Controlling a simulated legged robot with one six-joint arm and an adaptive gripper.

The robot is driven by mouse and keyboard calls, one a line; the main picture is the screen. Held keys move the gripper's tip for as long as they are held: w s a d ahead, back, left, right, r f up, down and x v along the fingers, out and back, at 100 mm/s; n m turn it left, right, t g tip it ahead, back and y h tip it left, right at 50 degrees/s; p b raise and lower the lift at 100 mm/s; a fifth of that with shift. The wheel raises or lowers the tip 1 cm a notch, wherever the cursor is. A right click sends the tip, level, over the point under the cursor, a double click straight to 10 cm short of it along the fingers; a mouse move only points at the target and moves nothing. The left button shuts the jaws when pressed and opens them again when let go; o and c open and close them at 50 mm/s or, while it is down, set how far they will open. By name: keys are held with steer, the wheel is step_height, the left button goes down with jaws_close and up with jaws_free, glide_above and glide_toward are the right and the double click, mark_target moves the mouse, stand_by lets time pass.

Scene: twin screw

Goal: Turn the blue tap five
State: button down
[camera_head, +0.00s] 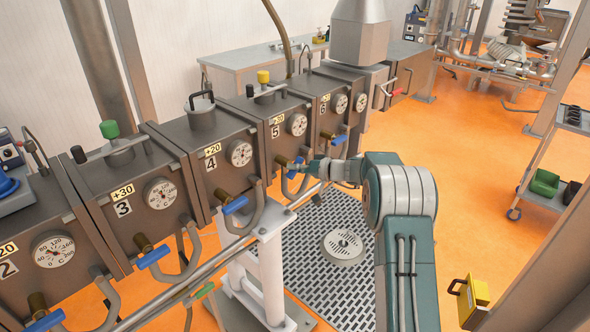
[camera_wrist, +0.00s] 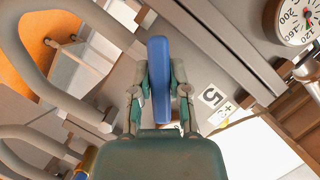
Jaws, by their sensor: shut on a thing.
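The blue tap five (camera_head: 295,167) is a blue lever below the box labelled 5 (camera_head: 276,131). My gripper (camera_head: 303,165) is at this tap, reaching in from the right. In the wrist view the blue lever (camera_wrist: 159,75) stands upright in the picture between the two fingers of my gripper (camera_wrist: 160,95). The fingers press on both sides of the lever. The label 5 (camera_wrist: 211,97) lies just to the right of the fingers. The tap's stem is mostly hidden by the lever and fingers.
Similar blue taps hang under box 4 (camera_head: 235,204), box 3 (camera_head: 153,257) and box 6 (camera_head: 339,139). Curved grey pipes (camera_wrist: 60,90) run close left of my gripper. A long metal rail (camera_head: 240,245) passes in front of the boxes. Orange floor (camera_head: 480,200) is open to the right.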

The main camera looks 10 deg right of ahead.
steer(key=m+y, duration=0.1)
steer(key=m, duration=0.2)
steer(key=shift+d+f+m+y, duration=0.1)
steer(key=shift+m+y, duration=0.2)
steer(key=shift+y, duration=0.1)
steer(key=shift+m+y, duration=0.5)
steer(key=shift+m, duration=0.9)
steer(key=shift+f+t, duration=0.1)
steer(key=shift+t, duration=0.2)
steer(key=c, duration=0.6)
jaws_free()
steer(key=shift+d, duration=0.15)
